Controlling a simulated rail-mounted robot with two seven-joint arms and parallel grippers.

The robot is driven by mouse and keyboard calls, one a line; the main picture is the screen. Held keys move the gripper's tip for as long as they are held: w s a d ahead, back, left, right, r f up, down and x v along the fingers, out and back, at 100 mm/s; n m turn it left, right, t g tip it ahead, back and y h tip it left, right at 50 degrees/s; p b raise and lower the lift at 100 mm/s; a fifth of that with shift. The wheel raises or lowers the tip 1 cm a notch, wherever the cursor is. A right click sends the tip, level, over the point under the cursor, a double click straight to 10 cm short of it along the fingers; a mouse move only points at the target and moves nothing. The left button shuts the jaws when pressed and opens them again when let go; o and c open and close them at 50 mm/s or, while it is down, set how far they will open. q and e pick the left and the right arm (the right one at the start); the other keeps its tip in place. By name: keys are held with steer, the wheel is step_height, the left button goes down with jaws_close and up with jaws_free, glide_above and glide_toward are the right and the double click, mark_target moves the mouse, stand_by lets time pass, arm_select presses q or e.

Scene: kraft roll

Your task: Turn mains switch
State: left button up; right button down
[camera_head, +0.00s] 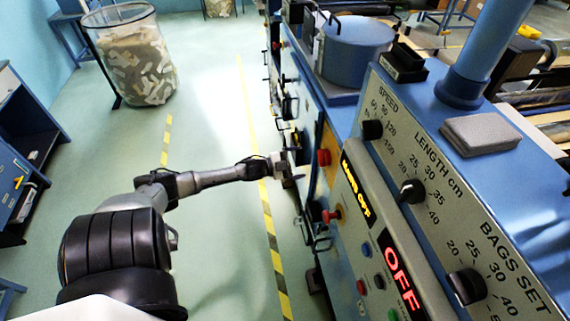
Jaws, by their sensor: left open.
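My left gripper (286,167) is open, at the end of my arm reaching in from the left. It is close to the side of the blue machine (345,120), near a dark fitting (297,140) that may be the mains switch. The gripper partly hides that area, and I cannot tell whether it touches anything. A yellow panel (329,150) with a red knob (323,157) is just right of the gripper. A lit red display (404,279) on the control panel reads OFF. My right gripper is out of view.
The sloping panel carries black knobs for speed (372,129), length (412,191) and bags set (466,286). Handles stick out along the machine's side. A mesh bin (133,60) stands at back left and a blue cabinet (22,150) at left. The green floor between is clear.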

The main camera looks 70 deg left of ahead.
arm_select(q)
steer(key=shift+s+a, duration=0.2)
steer(key=shift+s, duration=0.95)
steer(key=shift+s+a, duration=0.15)
steer(key=shift+s, duration=1)
